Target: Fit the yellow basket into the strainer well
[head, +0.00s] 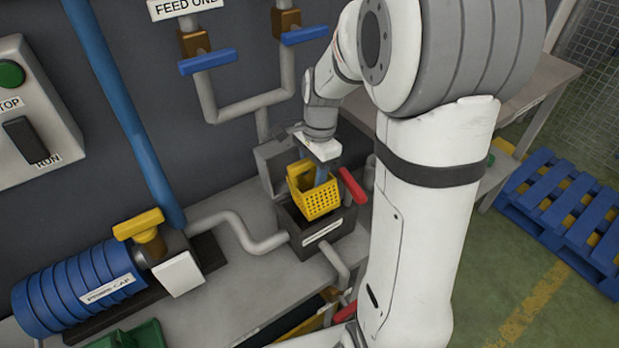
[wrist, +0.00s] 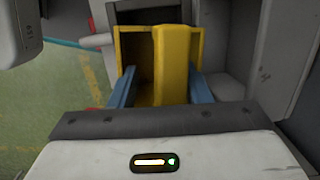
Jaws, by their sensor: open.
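The yellow basket (head: 317,203) has a perforated side and a raised handle bar. It sits at the mouth of the strainer well (head: 297,236), a dark box with a white label, and stands up out of it, looking slightly tilted. How deep its bottom sits is hidden. My gripper (head: 323,172) is open and points down at the basket. In the wrist view, its blue fingers (wrist: 160,90) stand apart on either side of the basket's yellow handle (wrist: 174,60). I cannot tell whether either finger touches it.
A grey open lid (head: 272,168) stands behind the well, and a red handle (head: 352,186) is at its right. A grey pipe (head: 240,232) joins the well from the left. A blue ribbed cylinder (head: 75,287) lies farther left. Blue pallets (head: 560,205) are on the floor at right.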

